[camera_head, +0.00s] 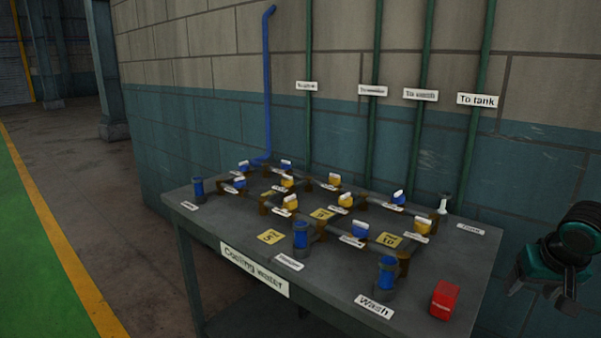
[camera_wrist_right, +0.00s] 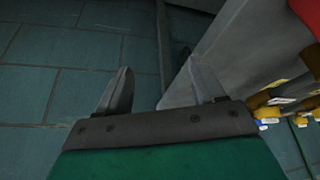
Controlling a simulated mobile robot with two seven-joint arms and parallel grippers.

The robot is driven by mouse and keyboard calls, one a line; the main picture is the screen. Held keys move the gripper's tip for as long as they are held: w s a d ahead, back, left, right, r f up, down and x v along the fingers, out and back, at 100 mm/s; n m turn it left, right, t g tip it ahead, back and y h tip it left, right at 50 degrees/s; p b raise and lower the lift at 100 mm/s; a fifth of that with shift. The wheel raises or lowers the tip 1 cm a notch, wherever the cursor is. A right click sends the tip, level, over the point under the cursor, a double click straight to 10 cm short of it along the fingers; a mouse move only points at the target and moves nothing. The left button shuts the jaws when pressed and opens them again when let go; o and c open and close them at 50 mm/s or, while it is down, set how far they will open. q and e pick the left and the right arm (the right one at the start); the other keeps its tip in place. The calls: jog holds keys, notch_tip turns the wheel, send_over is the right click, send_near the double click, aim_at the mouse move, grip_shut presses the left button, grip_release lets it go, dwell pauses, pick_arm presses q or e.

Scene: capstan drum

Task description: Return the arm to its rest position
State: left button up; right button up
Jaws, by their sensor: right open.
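My right gripper (camera_head: 541,292) is at the right edge of the head view, to the right of the table and apart from it. In the right wrist view its two fingers (camera_wrist_right: 160,88) are spread with nothing between them. The grey table (camera_head: 340,285) carries brown pipes with several blue and yellow valves, among them a blue one (camera_head: 360,230) and a yellow one (camera_head: 422,225). The table's edge also shows in the right wrist view (camera_wrist_right: 235,55), to the right of the fingers. My left gripper is in neither view.
A red block (camera_head: 444,299) sits at the table's front right corner. Blue upright stubs (camera_head: 387,276) stand along the front. The tiled wall (camera_head: 545,170) with green pipes (camera_head: 420,140) rises behind the table. Open floor (camera_head: 95,180) lies to the left.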

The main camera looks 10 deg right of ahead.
jog(key=s+a+f+n+t+y+p, duration=0.1)
jog(key=s+a+f+n, duration=0.1)
jog(key=s+a+f, duration=0.5)
jog(key=s+a+f+n+t+y+p, duration=0.1)
jog(key=s+a+f+n+p, duration=0.15)
jog(key=f, duration=0.85)
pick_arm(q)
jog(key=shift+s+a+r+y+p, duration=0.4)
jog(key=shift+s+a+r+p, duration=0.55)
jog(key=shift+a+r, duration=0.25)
pick_arm(e)
jog(key=s+a+n+t+y, duration=0.1)
jog(key=a+t, duration=0.1)
jog(key=a, duration=1)
jog(key=s+a+r+n+t+y, duration=0.1)
jog(key=a+n+t, duration=0.1)
jog(key=a, duration=1.1)
jog(key=shift+s, duration=0.35)
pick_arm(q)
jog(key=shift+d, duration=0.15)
pick_arm(e)
jog(key=shift+n, duration=0.25)
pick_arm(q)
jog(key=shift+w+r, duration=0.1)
